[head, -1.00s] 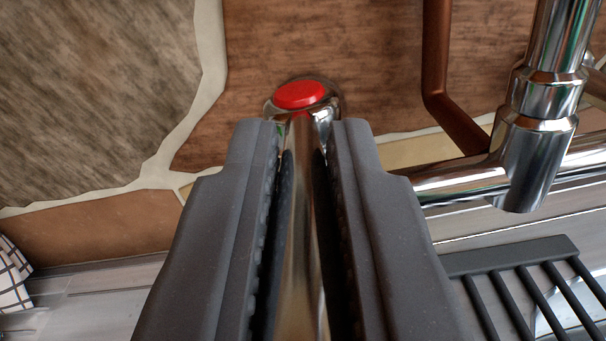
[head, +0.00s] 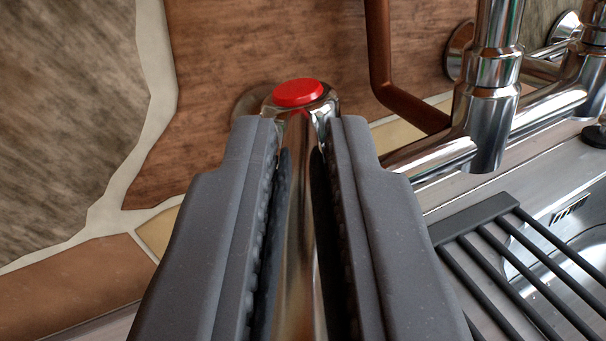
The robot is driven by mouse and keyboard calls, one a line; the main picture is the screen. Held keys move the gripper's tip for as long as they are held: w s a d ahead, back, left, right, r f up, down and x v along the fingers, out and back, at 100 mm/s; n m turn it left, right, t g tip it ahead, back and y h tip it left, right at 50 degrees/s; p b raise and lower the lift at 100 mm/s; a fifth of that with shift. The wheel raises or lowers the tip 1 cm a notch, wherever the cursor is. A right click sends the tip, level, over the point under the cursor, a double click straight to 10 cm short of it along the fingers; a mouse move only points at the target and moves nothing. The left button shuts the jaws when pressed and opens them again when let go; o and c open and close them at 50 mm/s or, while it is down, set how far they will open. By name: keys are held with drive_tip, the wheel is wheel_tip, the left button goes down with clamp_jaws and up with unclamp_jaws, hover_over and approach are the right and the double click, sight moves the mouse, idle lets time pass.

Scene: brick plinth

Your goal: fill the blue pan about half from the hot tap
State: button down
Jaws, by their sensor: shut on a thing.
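My gripper (head: 303,122) is shut on the chrome hot tap lever (head: 296,220), which lies lengthwise between its two grey jaws. A red cap (head: 298,92) tops the chrome hub at the lever's far end, just beyond the fingertips. A chrome tap body with an upright pipe (head: 488,110) stands to the right. The blue pan is not in view. I see no running water, and the spout's end is not in view.
A dark slatted rack (head: 480,225) lies at lower right, partly over a metal sink basin (head: 580,250). A copper-brown pipe (head: 381,60) runs down the stone-patterned wall (head: 230,70) behind. More chrome fittings (head: 592,75) are at the right edge.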

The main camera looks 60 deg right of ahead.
drive_tip(key=shift+r, duration=0.1)
drive_tip(key=c, duration=1.5)
unclamp_jaws()
drive_tip(key=shift+w, duration=0.1)
drive_tip(key=shift+o, duration=0.2)
drive_tip(key=shift+a, duration=0.1)
drive_tip(key=b+v, duration=0.2)
drive_tip(key=v, duration=1.1)
drive_tip(key=shift+s+a, duration=0.25)
drive_tip(key=shift+a, duration=0.1)
